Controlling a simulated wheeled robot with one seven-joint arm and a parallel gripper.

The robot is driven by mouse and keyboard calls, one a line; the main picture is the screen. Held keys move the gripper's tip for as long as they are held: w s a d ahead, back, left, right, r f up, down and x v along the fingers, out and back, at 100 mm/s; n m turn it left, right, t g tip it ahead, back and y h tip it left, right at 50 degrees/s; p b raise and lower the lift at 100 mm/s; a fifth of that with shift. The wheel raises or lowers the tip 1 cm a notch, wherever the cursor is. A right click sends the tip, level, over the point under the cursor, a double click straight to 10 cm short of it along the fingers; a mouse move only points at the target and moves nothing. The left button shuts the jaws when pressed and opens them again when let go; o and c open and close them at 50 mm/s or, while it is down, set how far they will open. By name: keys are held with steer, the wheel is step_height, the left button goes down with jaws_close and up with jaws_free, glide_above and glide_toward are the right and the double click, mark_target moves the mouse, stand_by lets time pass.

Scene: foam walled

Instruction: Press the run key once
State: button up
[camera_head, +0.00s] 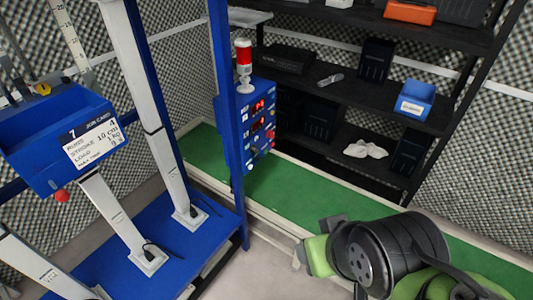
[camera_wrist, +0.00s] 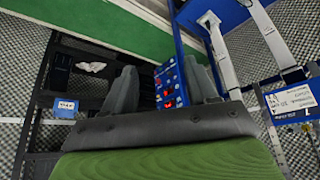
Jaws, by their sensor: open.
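A blue control box (camera_head: 258,124) is mounted on the blue post of the test rig in the head view. It has red lit displays (camera_head: 259,105) and several small buttons and knobs (camera_head: 262,145) low on its face. I cannot read which one is the run key. The box also shows in the wrist view (camera_wrist: 169,84), turned over and seen between my fingers. My gripper (camera_wrist: 161,82) is open and empty, with its two grey fingers spread. It is apart from the box, and no finger touches a key.
A red and white lamp (camera_head: 244,62) stands on the box. A blue tray with a job card (camera_head: 92,142) is at left. A black shelf (camera_head: 440,122) with bins stands behind the green strip (camera_head: 330,192). Floor between my arm and the rig looks clear.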

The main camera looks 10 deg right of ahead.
jaws_close()
stand_by(1.5)
